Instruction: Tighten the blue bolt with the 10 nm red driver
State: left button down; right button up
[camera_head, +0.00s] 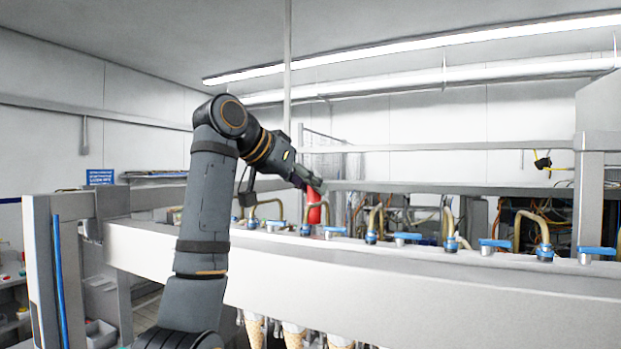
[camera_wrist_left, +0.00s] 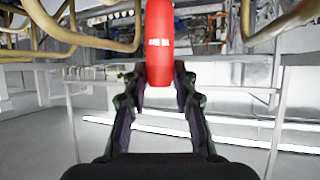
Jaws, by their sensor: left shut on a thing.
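A red driver (camera_head: 314,207) shows at the end of my left arm in the head view, standing roughly upright at the row of fittings. My left gripper (camera_head: 311,184) is shut on its upper part. In the left wrist view the red driver (camera_wrist_left: 159,45) has a small white print and sits between the two dark fingers of the gripper (camera_wrist_left: 159,82). Several blue fittings line the machine's top, among them a blue bolt-like one (camera_head: 371,237) right of the driver. The driver's lower tip is hard to make out, so I cannot tell whether it touches a bolt. My right gripper is not in view.
A long white machine beam (camera_head: 400,285) crosses in front. Bent brass tubes (camera_head: 533,224) and blue-handled valves (camera_head: 494,243) stand along it, close to the driver. Cones (camera_head: 293,335) hang below. A grey post (camera_head: 588,190) stands at the right. A rail (camera_head: 440,188) runs behind.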

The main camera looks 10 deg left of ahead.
pick_arm(q)
jog(key=m+g+h+p, duration=0.2)
jog(key=m+h+p, duration=0.1)
jog(key=shift+w+a+g, duration=0.1)
jog(key=shift+a+g, duration=0.1)
jog(key=shift+g, duration=0.1)
jog(key=shift+d, duration=0.15)
jog(key=n+t+y+b, duration=0.1)
jog(key=n+y, duration=0.1)
jog(key=n+t+y+b, duration=0.1)
jog(key=n+y, duration=0.1)
jog(key=d+n+t+y+b, duration=0.1)
jog(key=n+y+b, duration=0.1)
jog(key=shift+s+r+t, duration=0.1)
jog(key=shift+s+t, duration=0.15)
jog(key=shift+t, duration=0.15)
jog(key=shift+a, duration=0.25)
jog(key=shift+d, duration=0.15)
